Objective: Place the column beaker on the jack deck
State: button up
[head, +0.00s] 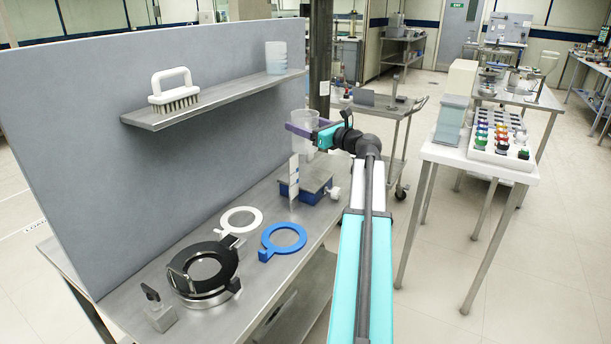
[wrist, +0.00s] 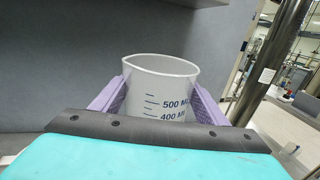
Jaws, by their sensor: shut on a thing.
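The column beaker (head: 304,117) is a translucent white beaker, upright in my gripper (head: 302,133). In the wrist view the beaker (wrist: 160,85) shows its rim and its 500 and 400 ML marks. The purple fingers of my gripper (wrist: 158,98) press on it from both sides. The jack has a blue body and a grey deck (head: 317,179), and stands on the bench below the beaker in the head view. The beaker's base appears above the deck; the exact gap is hard to tell. The wrist view does not show the jack.
A white card with blue marks (head: 294,176) stands upright at the jack's left. A white ring (head: 258,217), a blue ring (head: 301,240) and a black ring fixture (head: 233,263) lie nearer on the bench. A shelf (head: 220,99) on the grey panel holds a brush (head: 174,92) and another beaker (head: 276,58).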

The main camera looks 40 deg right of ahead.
aim_at(306, 142)
jog(key=shift+d, duration=0.1)
jog(key=shift+s+d+f, duration=0.1)
jog(key=shift+s+f, duration=0.05)
jog(key=shift+f, duration=2.95)
jog(key=shift+f, duration=1.9)
jog(key=o, duration=1)
jog(key=shift+f, duration=0.1)
